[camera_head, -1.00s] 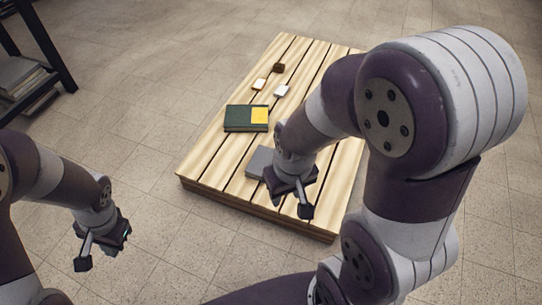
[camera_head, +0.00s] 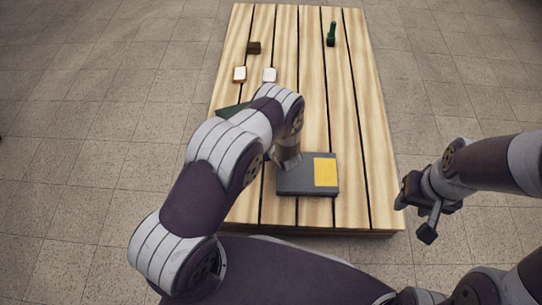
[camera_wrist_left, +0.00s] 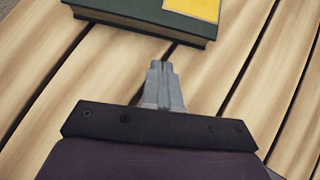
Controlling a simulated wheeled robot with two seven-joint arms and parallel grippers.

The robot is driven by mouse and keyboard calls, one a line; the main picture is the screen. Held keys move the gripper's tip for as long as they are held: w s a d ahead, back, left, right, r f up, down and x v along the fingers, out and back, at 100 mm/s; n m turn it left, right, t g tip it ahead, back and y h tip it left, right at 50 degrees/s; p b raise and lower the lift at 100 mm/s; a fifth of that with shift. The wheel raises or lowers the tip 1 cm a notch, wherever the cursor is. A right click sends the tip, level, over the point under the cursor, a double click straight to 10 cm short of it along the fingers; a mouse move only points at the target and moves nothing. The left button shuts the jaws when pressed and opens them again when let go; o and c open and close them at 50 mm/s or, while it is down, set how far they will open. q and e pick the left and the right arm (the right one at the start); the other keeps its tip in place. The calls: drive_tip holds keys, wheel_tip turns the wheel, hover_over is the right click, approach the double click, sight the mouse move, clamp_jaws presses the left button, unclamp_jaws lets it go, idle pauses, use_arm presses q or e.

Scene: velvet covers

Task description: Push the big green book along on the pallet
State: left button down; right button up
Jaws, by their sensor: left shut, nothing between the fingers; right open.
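My left gripper (camera_wrist_left: 161,75) is shut and empty, pointing toward that edge with a gap of bare slats between. My right gripper (camera_head: 417,212) is open and empty, to the right of the pallet.
Farther back are a brown block (camera_head: 254,47), an orange-edged white piece (camera_head: 239,74), a white piece (camera_head: 270,75) and a green bottle-like thing (camera_head: 331,34). The pallet's right side is mostly clear.

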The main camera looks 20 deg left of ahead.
use_arm(q)
drive_tip(key=w+a, duration=0.1)
drive_tip(key=w+a+b, duration=0.1)
drive_tip(key=shift+w+a+f+b, duration=0.3)
drive_tip(key=shift+w+f, duration=0.05)
drive_tip(key=shift+w, duration=0.05)
drive_tip(key=shift+w+a+r, duration=0.15)
drive_tip(key=shift+w+a, duration=0.1)
use_arm(e)
wheel_tip(320, 180, down, 3)
drive_tip(key=shift+r, duration=0.15)
use_arm(q)
drive_tip(key=w+a+b, duration=0.1)
drive_tip(key=w+a, duration=0.1)
drive_tip(key=w, duration=0.1)
drive_tip(key=shift+a, duration=0.35)
use_arm(e)
drive_tip(key=shift+f, duration=0.6)
